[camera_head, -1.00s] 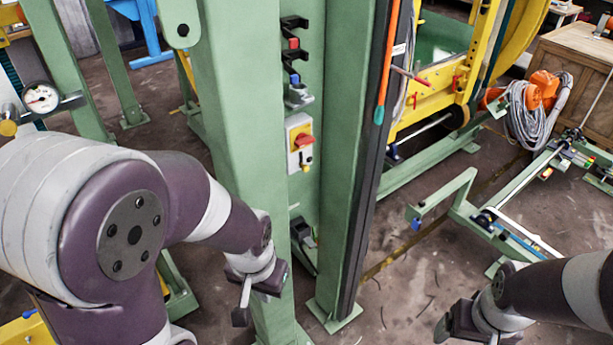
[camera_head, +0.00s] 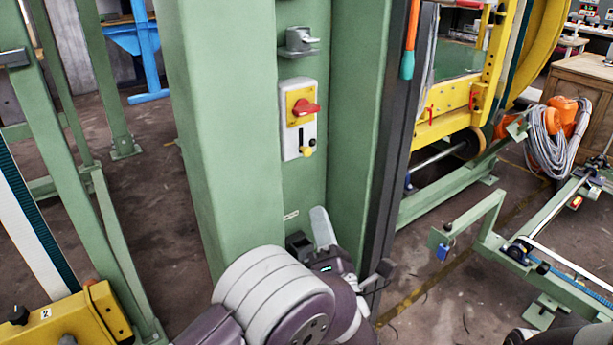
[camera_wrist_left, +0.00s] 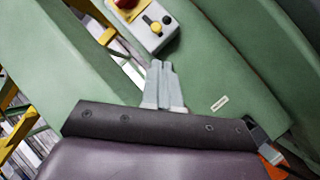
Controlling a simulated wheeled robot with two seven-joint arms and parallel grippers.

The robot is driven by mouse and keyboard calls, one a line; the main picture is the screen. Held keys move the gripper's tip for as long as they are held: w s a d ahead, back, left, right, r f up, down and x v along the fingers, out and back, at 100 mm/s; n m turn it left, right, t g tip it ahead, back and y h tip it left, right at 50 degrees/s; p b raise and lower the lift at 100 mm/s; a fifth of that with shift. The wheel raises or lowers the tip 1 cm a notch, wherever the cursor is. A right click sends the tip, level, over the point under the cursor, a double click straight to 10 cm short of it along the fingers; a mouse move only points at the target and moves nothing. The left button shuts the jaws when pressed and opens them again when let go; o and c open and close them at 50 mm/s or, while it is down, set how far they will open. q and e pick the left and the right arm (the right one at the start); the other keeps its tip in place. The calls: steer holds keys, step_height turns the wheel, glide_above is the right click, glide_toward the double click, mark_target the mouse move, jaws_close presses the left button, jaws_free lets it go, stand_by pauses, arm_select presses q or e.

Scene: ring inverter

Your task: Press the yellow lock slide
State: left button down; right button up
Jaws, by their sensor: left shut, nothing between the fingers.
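The yellow lock slide (camera_head: 306,151) is a small yellow knob in a dark slot, below a red rotary handle (camera_head: 305,107) on a grey switch box (camera_head: 290,120). The box is on the green column. In the left wrist view the yellow slide (camera_wrist_left: 156,27) shows near the top, beyond the fingertips. My left gripper (camera_head: 319,211) points up below the box, apart from it. Its pale fingers are shut and empty, and they also show in the left wrist view (camera_wrist_left: 162,66). My right gripper is not in view.
Green column flanges (camera_head: 225,150) stand on both sides of the switch box. A grey bracket (camera_head: 299,42) juts out above it. A dark rail with an orange-and-teal tool (camera_head: 409,45) stands to the right. A yellow machine part (camera_head: 75,320) is at lower left.

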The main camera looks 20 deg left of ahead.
mark_target(305, 150)
arm_select(q)
steer(key=shift+s+r+n, duration=0.15)
steer(key=shift+r+n, duration=0.1)
steer(key=shift+n, duration=0.25)
steer(key=x, duration=1)
steer(key=shift+r, duration=0.1)
steer(key=shift+r, duration=0.1)
step_height(305, 150, up, 3)
steer(key=shift+s+r, duration=0.1)
steer(key=shift+r, duration=0.15)
